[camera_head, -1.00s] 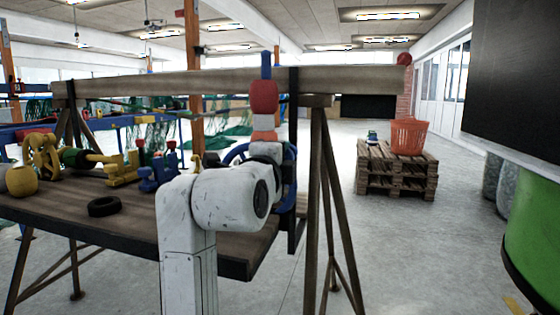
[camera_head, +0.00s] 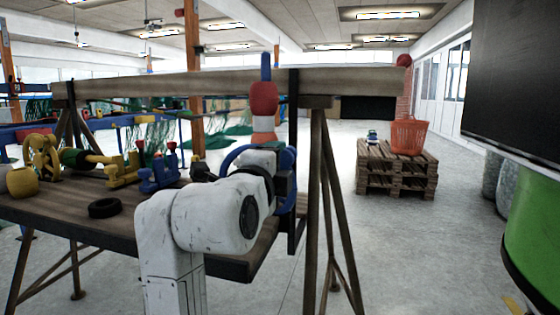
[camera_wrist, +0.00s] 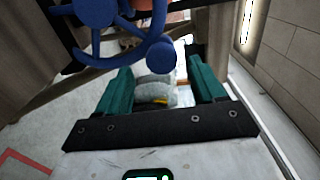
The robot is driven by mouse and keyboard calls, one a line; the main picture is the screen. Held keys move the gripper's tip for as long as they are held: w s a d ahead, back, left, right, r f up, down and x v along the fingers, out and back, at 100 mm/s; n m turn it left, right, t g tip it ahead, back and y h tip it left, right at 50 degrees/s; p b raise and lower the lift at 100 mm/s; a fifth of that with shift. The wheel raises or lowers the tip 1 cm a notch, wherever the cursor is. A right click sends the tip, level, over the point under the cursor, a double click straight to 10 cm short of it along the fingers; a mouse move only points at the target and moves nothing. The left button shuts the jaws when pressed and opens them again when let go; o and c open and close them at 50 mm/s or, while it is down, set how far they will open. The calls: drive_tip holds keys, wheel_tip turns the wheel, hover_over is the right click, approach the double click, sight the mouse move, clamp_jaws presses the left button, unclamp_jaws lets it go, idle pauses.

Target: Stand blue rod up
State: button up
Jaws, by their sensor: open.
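A slim blue rod (camera_head: 266,66) stands upright in the head view, above a red float with white and orange parts below it, in front of the wooden beam. A blue wheel (camera_head: 230,158) stands below it, partly hidden by my arm. In the wrist view the blue wheel (camera_wrist: 95,12) fills the upper left, and a rounded blue end (camera_wrist: 161,55) sticks out toward my gripper. My gripper (camera_wrist: 158,62) is open, with its teal fingers on either side of that blue end. I cannot tell whether they touch it.
The wooden table (camera_head: 60,212) holds a black ring (camera_head: 104,208) and several yellow and blue fittings. A dark trestle leg (camera_head: 315,200) stands just right of my gripper.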

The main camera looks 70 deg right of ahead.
drive_tip(key=a, duration=0.7)
drive_tip(key=shift+s+p, duration=0.15)
drive_tip(key=shift+p, duration=0.25)
